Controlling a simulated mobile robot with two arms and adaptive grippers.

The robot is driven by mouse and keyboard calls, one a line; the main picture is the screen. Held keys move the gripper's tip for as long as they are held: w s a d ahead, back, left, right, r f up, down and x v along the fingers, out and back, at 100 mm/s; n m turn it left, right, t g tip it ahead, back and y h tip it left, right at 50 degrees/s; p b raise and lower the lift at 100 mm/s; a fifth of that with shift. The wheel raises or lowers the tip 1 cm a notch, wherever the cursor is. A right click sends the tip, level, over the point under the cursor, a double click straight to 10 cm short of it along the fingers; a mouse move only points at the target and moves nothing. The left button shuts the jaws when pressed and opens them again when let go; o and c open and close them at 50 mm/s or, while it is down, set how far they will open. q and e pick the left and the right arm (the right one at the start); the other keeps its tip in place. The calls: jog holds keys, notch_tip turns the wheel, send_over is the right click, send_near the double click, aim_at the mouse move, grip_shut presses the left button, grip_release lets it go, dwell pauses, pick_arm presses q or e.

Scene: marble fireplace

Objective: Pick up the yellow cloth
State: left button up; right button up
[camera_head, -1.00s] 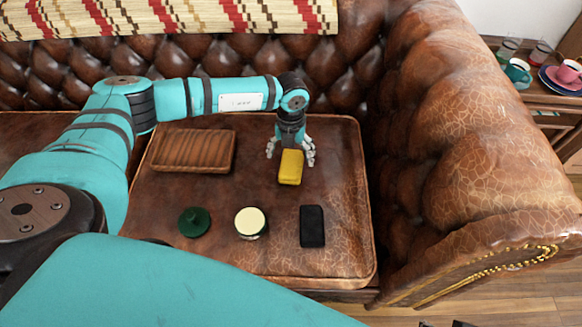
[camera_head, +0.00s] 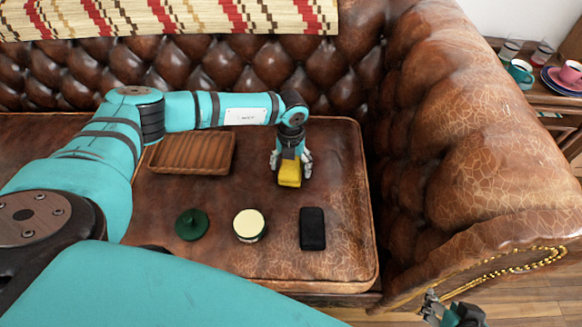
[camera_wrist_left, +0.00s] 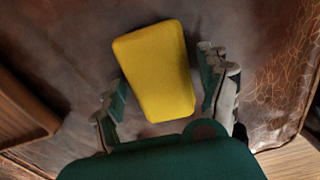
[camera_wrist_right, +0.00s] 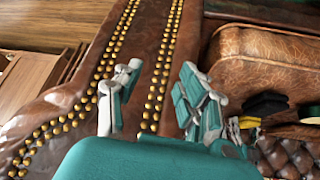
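The yellow cloth (camera_head: 289,175) is a small folded block on the brown leather seat cushion. It also shows in the left wrist view (camera_wrist_left: 156,70). My left gripper (camera_head: 291,166) is over the cloth, pointing down. In the left wrist view its fingers (camera_wrist_left: 163,95) are spread on both sides of the cloth's near part, with gaps visible on both sides. My right gripper (camera_head: 440,310) is low beside the sofa's right armrest, at the bottom of the head view. In the right wrist view its fingers (camera_wrist_right: 155,95) are apart with nothing between them.
A ribbed wooden tray (camera_head: 192,153) lies left of the cloth. A dark green lid (camera_head: 192,224), a cream-topped round tin (camera_head: 249,224) and a black block (camera_head: 312,229) sit nearer me. The armrest (camera_head: 470,150) rises on the right; cups stand on a side table beyond.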

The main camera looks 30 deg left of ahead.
aim_at(291, 164)
pick_arm(q)
jog(key=c, duration=0.8)
jog(key=shift+c, duration=0.2)
jog(key=shift+r, duration=0.15)
notch_tip(291, 164, up, 5)
jog(key=shift+r+p, duration=0.15)
jog(key=shift+p, duration=0.7)
notch_tip(291, 164, up, 4)
jog(key=shift+f+p, duration=0.1)
jog(key=shift+p, duration=0.25)
jog(key=shift+r, duration=0.35)
pick_arm(e)
jog(key=s+d+g, duration=0.2)
jog(key=s+g, duration=0.1)
jog(key=s, duration=0.3)
jog(key=shift+f+h, duration=0.15)
jog(key=shift+h, duration=0.25)
pick_arm(q)
jog(key=o, duration=0.5)
jog(key=c, duration=0.4)
